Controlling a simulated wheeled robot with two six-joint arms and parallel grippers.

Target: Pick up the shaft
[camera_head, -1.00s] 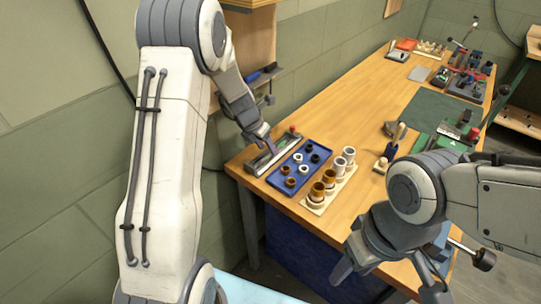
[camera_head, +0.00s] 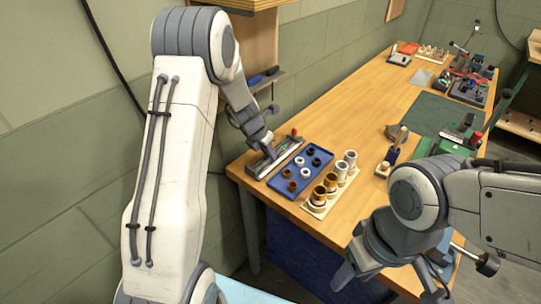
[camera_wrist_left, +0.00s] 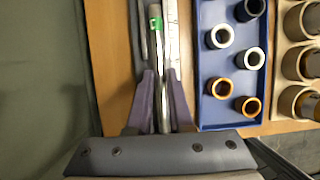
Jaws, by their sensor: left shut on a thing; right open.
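A slim metallic shaft (camera_wrist_left: 162,60) with a green band near its far end shows in the left wrist view, along the grey tray-like holder (camera_head: 291,150) at the near left end of the bench. My left gripper (camera_head: 271,154) is down at this holder. In the left wrist view its purple-grey fingers (camera_wrist_left: 163,82) are shut on the shaft, one on each side. I cannot tell whether the shaft is lifted clear of the holder. My right gripper (camera_head: 392,284) is open and empty, in front of the bench edge.
A blue tray (camera_head: 303,180) with dark, white and orange rings stands right of the holder, close by. Beside it is a pale rack (camera_head: 341,190) with brown and white cylinders. A wall stands left; the bench middle is largely clear.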

